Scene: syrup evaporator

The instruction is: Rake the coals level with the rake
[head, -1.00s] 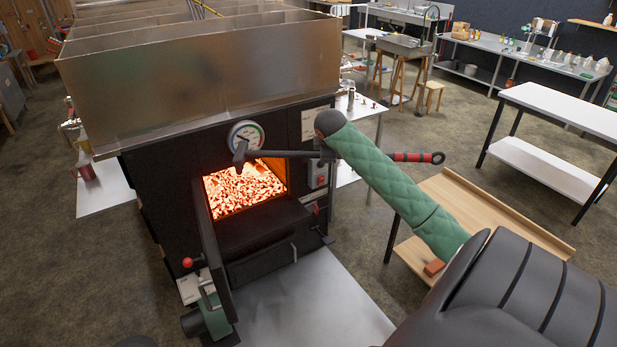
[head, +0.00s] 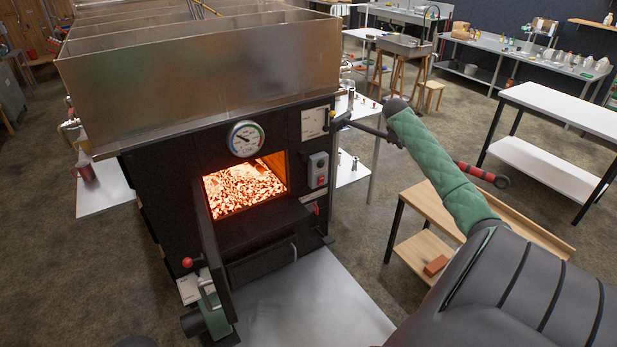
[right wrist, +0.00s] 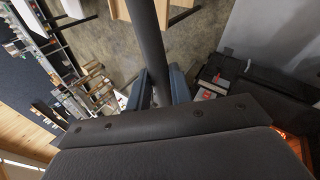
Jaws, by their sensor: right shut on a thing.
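Glowing orange coals (head: 243,188) lie inside the firebox, seen through its open door (head: 212,250). I cannot tell how level they are. The rake (head: 366,129) has a dark shaft and a red handle (head: 482,173) ending in a dark ring. My right gripper (head: 393,138) is shut on the shaft, right of the evaporator front and outside the firebox. In the right wrist view, the dark shaft (right wrist: 150,42) runs between the two blue-grey fingers (right wrist: 159,88). The rake's far end is near the gauge panel's right edge and hard to make out. My left gripper is not in view.
A steel pan (head: 200,85) tops the black evaporator. A wooden table (head: 430,205) with a reddish block (head: 435,265) stands right. A grey metal sheet (head: 310,300) lies on the floor in front.

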